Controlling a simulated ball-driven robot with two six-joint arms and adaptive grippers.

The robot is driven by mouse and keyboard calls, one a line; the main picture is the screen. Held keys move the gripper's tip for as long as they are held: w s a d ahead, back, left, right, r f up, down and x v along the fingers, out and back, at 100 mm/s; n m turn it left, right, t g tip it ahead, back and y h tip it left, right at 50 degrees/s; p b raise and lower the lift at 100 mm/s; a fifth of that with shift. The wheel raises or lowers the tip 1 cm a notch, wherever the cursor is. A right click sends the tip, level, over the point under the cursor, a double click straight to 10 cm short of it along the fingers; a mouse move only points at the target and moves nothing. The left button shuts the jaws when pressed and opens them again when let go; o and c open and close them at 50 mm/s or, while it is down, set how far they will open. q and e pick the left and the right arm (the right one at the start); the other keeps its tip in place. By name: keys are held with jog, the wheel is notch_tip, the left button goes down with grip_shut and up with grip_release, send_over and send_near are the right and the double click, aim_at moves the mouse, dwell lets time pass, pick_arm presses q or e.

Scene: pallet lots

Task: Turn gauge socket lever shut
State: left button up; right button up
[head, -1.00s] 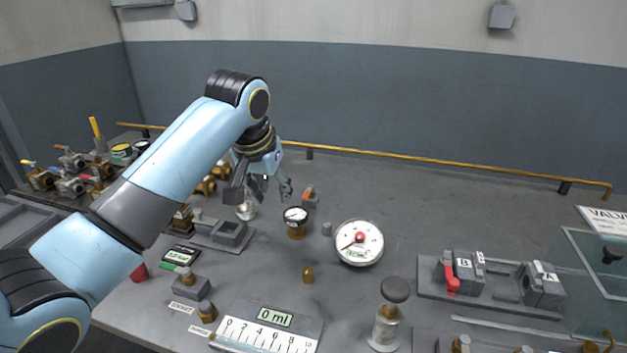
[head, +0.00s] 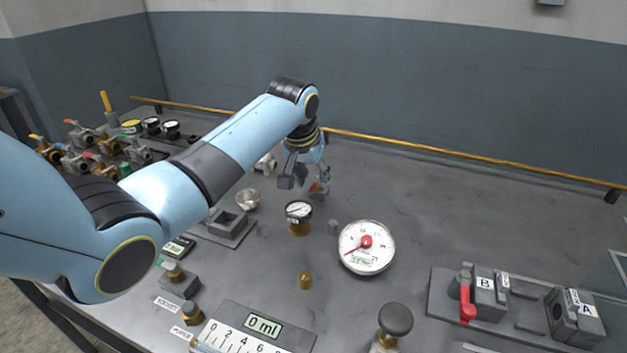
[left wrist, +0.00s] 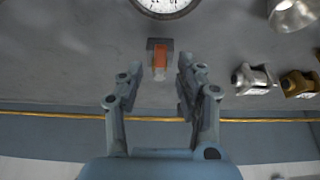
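The gauge socket lever is a small orange handle (left wrist: 160,57) on a dark grey block, seen in the left wrist view just beyond and between my fingertips. In the head view its orange part (head: 316,188) shows beside my gripper, partly hidden. My left gripper (head: 306,184) is above the table behind the small black-rimmed gauge (head: 299,210). In the left wrist view my left gripper (left wrist: 158,80) has its fingers apart with nothing between them; contact with the lever cannot be seen. The gauge's white dial (left wrist: 165,5) shows at the top edge there. My right gripper is out of view.
A metal bowl (head: 247,199) and several valves are to the left. A block with a red lever (head: 467,300) is at right. The back right table is clear.

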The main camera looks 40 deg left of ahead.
pick_arm(q)
jog(key=shift+x, duration=0.85)
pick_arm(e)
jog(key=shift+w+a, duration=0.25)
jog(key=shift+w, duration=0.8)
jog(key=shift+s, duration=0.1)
pick_arm(q)
jog(key=shift+c, duration=0.5)
grip_shut()
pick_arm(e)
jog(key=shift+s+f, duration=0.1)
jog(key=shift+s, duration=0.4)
